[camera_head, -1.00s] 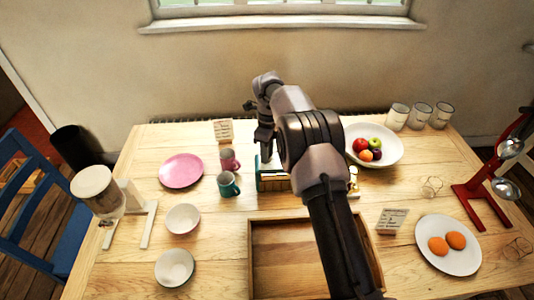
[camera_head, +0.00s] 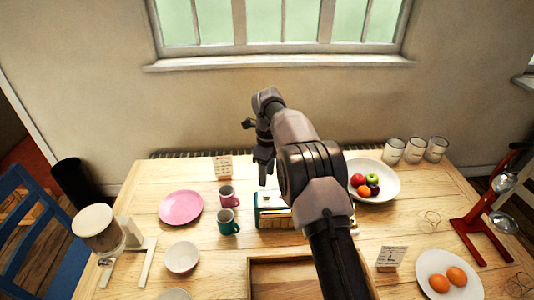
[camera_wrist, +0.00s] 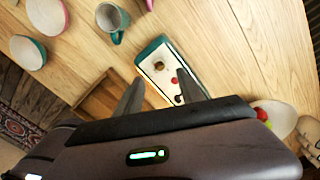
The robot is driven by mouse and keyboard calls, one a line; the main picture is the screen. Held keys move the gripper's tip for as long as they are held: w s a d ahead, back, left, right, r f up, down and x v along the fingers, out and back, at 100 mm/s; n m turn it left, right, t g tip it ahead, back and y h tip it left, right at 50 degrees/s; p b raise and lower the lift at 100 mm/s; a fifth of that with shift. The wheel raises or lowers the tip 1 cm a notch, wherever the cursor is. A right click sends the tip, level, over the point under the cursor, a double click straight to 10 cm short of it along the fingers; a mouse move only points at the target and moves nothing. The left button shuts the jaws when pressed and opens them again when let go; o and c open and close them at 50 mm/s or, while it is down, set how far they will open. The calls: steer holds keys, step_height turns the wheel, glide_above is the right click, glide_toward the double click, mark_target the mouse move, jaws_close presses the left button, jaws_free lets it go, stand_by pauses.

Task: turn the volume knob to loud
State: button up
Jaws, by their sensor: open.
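A teal box with a cream panel, which looks like a radio (camera_head: 272,212), stands mid-table in the head view, partly hidden by my arm. In the wrist view the cream panel of the radio (camera_wrist: 160,52) carries a brown-gold knob (camera_wrist: 159,66), a small red part (camera_wrist: 172,79) and a dark round part (camera_wrist: 179,99). I cannot tell which is the volume knob or read any marks. My gripper (camera_head: 264,178) is above the radio's left part. In the wrist view my gripper (camera_wrist: 157,94) is open and empty, its fingers apart over the near end of the panel.
Pink (camera_head: 227,195) and teal mugs (camera_head: 228,222) stand close left of the radio. A fruit bowl (camera_head: 387,190) is to its right, and a wooden tray (camera_head: 273,278) lies in front. The back wall and window are beyond the table.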

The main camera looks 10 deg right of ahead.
step_height(320, 180, up, 9)
steer(key=p, duration=0.3)
steer(key=shift+w+d+r, duration=0.15)
steer(key=shift+w+r, duration=0.05)
steer(key=s+d+r+n+t+y+b, duration=0.1)
steer(key=s+d+r+n+t+b, duration=0.2)
steer(key=s+r+n, duration=0.95)
steer(key=s+f+n+t+b, duration=0.1)
steer(key=s+f+n+b, duration=0.1)
steer(key=s, duration=1.1)
steer(key=s+f+n+t+b, duration=0.2)
steer(key=s+f+n, duration=0.3)
steer(key=s, duration=0.9)
steer(key=shift+s+a+f+y+b, duration=0.2)
steer(key=shift+y+b, duration=0.2)
steer(key=shift+b, duration=0.2)
steer(key=shift+r, duration=0.1)
